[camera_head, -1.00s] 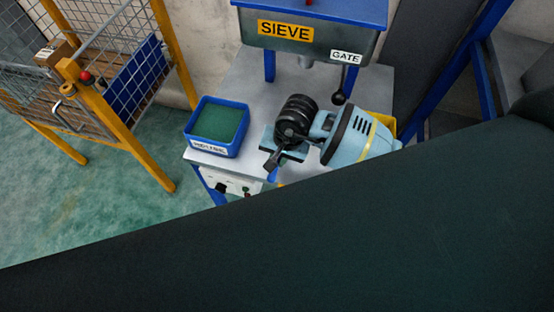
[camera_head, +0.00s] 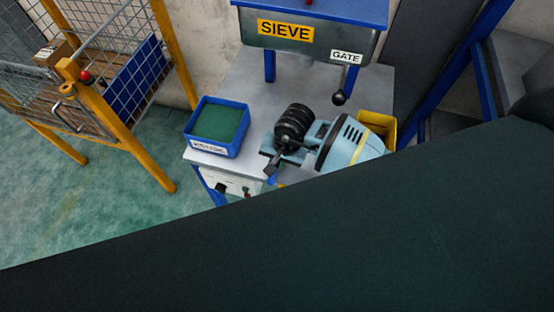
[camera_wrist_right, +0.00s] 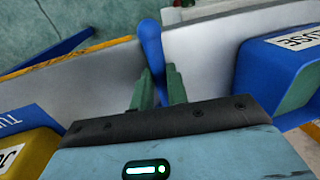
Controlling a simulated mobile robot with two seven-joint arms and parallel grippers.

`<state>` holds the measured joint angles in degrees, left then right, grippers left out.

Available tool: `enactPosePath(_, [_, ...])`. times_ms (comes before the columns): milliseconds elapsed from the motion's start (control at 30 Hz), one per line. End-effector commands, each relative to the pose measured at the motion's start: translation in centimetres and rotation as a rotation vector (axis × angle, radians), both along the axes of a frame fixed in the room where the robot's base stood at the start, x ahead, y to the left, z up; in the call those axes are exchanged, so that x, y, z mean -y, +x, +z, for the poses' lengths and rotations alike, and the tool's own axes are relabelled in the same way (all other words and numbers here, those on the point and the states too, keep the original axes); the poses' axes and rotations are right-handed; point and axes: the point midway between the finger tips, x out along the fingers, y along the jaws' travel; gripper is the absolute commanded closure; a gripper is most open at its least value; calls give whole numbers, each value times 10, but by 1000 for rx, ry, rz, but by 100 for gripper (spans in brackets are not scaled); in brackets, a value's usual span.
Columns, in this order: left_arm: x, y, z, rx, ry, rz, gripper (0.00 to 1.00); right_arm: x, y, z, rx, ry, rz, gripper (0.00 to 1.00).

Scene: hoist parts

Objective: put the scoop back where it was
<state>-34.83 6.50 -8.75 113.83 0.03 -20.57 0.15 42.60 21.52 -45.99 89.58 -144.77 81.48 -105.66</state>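In the head view my right gripper (camera_head: 271,166) is over the front edge of the grey table, to the right of the blue tray. In the right wrist view its two greenish fingers (camera_wrist_right: 157,90) are close together with a blue handle (camera_wrist_right: 150,45) between them. The handle looks like the scoop's, and the fingers appear shut on it. The scoop's bowl cannot be made out. My left gripper is not in view.
The blue tray (camera_head: 235,153) with green contents stands at the table's (camera_head: 250,85) left front. A sieve box (camera_head: 285,47) with a gate knob (camera_head: 338,98) stands behind. A yellow container (camera_head: 390,130) is partly hidden by my right arm. A wire cage (camera_head: 125,75) stands left.

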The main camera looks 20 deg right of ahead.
Motion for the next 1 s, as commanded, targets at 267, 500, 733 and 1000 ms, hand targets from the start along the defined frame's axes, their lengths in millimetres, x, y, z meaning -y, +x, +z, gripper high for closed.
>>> enactPosePath(267, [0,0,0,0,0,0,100,0,0,0,-1,1,0,63])
enactPosePath(500, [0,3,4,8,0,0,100,0,0,5,1,2,-1,63])
enactPosePath(733, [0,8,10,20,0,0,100,6,-2,37,8,-2,2,63])
enactPosePath(1000, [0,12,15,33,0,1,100,15,-9,89,6,-1,1,63])
